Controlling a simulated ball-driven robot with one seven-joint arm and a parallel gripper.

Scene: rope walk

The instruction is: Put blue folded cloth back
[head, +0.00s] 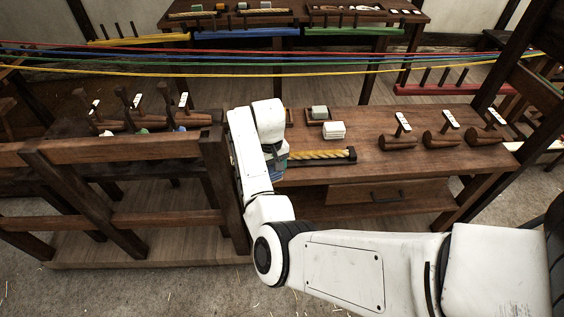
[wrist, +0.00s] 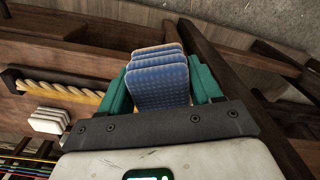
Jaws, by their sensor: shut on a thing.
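The blue folded cloth (wrist: 158,82) is a stack of several folded layers with a fine pattern. In the wrist view it stands between the green fingers of my gripper (wrist: 163,88), which are shut on it. In the head view my gripper (head: 281,160) is at the left end of the workbench (head: 375,163), beside the yellow rope piece. The arm hides most of the cloth there, and I cannot tell whether it touches the bench.
A white folded stack (head: 334,130) and a small tray (head: 309,116) with a grey-green stack (head: 319,112) are on the bench. A yellow rope (head: 320,154) lies in a dark holder. Coloured ropes (head: 230,62) stretch behind. A timber frame (head: 120,150) stands left.

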